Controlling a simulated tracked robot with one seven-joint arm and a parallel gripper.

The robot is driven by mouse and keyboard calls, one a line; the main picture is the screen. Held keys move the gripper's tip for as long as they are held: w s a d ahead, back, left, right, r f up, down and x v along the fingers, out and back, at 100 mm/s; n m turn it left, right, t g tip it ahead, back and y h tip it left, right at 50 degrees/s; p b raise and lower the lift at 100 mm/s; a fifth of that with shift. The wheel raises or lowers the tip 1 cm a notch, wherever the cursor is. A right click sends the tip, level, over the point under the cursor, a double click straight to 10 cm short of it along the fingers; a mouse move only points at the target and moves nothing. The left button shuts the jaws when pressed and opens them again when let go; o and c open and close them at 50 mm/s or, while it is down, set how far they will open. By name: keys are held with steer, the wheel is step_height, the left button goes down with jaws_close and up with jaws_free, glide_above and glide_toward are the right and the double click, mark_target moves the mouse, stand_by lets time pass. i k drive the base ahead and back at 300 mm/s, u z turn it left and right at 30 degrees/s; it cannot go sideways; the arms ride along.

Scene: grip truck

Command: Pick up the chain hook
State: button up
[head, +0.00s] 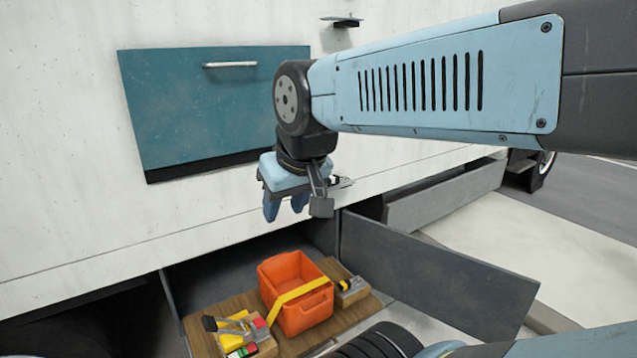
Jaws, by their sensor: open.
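I cannot make out the chain hook in the head view. My gripper (286,205) points down in front of the white truck side, above the open lower compartment. Its blue fingers are apart with nothing seen between them. An orange bin (305,322) with a yellow strap (300,293) across it stands below the gripper, clearly apart from it. The bin's inside is only partly visible, and no hook shows in it.
A wooden tray (200,337) holds the bin, a box of tools (240,335) at left and a small box (348,291) at right. A grey open flap (420,270) borders the right. A closed teal drawer (215,105) is above. Black tyre-like rings (375,343) are in front.

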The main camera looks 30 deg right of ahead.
mark_target(334, 180)
steer(key=u, duration=1.2)
steer(key=k, duration=1.05)
steer(key=z, duration=1.3)
steer(key=i, duration=1.05)
steer(key=z, duration=0.05)
